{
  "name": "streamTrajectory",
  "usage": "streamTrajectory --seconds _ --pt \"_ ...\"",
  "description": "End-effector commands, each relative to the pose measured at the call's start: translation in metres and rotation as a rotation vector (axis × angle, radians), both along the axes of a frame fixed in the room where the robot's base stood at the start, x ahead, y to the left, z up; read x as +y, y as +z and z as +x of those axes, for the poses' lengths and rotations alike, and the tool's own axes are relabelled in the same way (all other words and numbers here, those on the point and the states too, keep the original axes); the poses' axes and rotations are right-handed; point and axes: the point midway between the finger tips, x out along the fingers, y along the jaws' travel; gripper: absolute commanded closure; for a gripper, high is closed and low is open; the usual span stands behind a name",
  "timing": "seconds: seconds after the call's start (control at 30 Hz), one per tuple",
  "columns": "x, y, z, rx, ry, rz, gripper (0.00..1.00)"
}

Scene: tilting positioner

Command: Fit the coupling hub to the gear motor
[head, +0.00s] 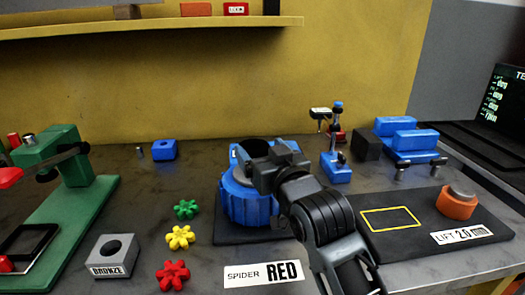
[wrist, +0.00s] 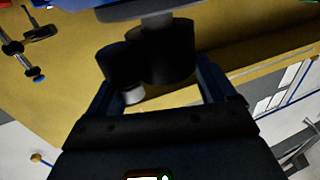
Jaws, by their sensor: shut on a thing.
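My gripper (head: 262,165) is over the blue tilting positioner (head: 240,207) at mid-bench. In the wrist view its fingers (wrist: 160,88) are either side of a dark, rounded part (wrist: 165,52), which I take to be the coupling hub, and the gripper is shut on it. A second dark rounded shape (wrist: 120,65) is beside it, with a pale cylindrical end (wrist: 133,95) below. A grey shaft-like piece (wrist: 157,20) shows between the dark part and a blue body at the top. I cannot tell whether hub and shaft touch. My arm hides part of the positioner in the head view.
Green (head: 186,209), yellow (head: 180,237) and red (head: 172,275) spiders lie left of the positioner. A grey bronze-labelled block (head: 112,257) and a green press (head: 65,200) stand farther left. An orange-based piece (head: 457,204) is on the right mat. Blue fixtures stand behind.

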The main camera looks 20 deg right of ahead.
Motion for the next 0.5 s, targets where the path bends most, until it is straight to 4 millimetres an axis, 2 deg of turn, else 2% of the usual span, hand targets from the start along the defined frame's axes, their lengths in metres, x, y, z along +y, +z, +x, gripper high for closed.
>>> streamTrajectory --seconds 0.5 --pt "0.0000 -0.0095 -0.0001 -0.005 0.000 0.000 0.76"
